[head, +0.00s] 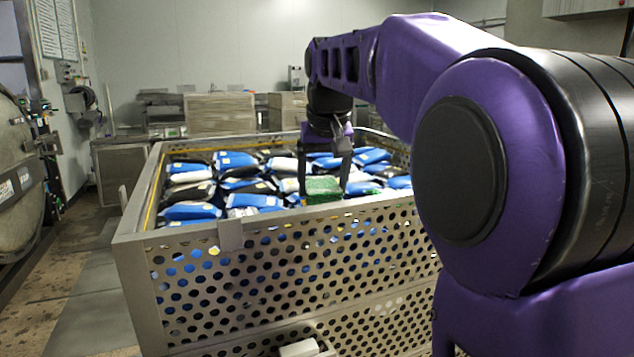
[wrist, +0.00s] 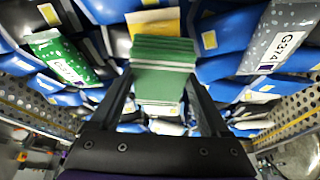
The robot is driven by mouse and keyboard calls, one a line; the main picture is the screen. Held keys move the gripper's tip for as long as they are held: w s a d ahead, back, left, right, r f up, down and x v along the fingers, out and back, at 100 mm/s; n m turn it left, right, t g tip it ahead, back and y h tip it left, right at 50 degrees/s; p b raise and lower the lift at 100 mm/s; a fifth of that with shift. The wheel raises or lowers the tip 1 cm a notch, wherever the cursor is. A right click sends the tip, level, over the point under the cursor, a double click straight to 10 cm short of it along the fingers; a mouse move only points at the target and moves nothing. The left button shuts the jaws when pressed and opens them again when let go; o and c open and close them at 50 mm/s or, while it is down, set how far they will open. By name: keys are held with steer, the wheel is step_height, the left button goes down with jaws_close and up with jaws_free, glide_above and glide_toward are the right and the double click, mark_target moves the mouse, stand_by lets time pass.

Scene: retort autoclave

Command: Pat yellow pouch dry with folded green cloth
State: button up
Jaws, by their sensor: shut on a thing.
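My gripper (head: 325,176) is shut on the folded green cloth (head: 323,190), low inside the basket near its front wall. In the wrist view the cloth (wrist: 163,68) shows as a thick stack of layers between the two fingers of my gripper (wrist: 162,85). A pale yellow patch (wrist: 154,18) shows just beyond the cloth. No wholly yellow pouch is clear in the head view. I cannot tell whether the cloth touches a pouch.
The perforated metal basket (head: 290,222) is packed with blue, black and white pouches (head: 190,211). The wrist view shows a green-printed pouch (wrist: 66,56) and a grey pouch marked G374 (wrist: 283,38). The basket's rim surrounds my gripper. A round vessel door (head: 20,180) stands left.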

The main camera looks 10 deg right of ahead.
steer(key=shift+r+p, duration=0.95)
steer(key=shift+r, duration=2.25)
steer(key=shift+s, duration=0.15)
